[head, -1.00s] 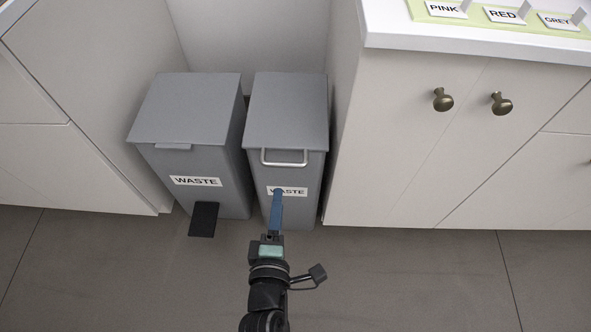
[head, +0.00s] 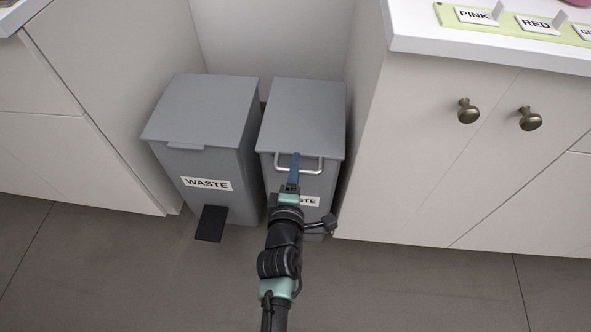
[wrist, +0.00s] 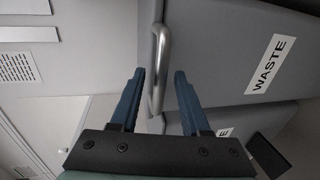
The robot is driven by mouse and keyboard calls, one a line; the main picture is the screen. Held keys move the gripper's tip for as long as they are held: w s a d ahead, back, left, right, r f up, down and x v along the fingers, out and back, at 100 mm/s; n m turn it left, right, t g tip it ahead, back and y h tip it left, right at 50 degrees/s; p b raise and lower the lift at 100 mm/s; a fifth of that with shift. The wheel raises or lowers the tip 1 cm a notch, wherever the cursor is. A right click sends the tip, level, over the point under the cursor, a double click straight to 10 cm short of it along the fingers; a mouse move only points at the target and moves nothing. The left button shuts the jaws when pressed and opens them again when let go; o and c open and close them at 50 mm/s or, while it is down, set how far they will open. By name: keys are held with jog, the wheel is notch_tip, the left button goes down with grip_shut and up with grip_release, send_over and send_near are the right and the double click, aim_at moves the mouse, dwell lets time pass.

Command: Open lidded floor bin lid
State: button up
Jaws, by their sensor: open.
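Two grey lidded bins stand side by side on the floor. The right bin (head: 303,118) has a metal loop handle (head: 312,171) at the front edge of its lid, and the lid is shut. The left bin (head: 203,110) has a black pedal (head: 210,223), and its lid is also shut. My gripper (head: 296,156) is open at the right bin's handle and covers part of its label. In the wrist view, the handle bar (wrist: 161,62) shows between the spread blue fingers of my gripper (wrist: 160,75). I cannot tell whether they touch it.
Cabinets flank the bins on the left (head: 100,110) and right (head: 430,160). The right one has two round knobs and a white countertop with colour labels. The right bin stands close to the right cabinet. The floor (head: 400,290) in front is clear.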

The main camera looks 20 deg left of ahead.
jog(key=shift+w, duration=0.1)
jog(key=shift+c, duration=0.3)
grip_shut()
dwell(1.2)
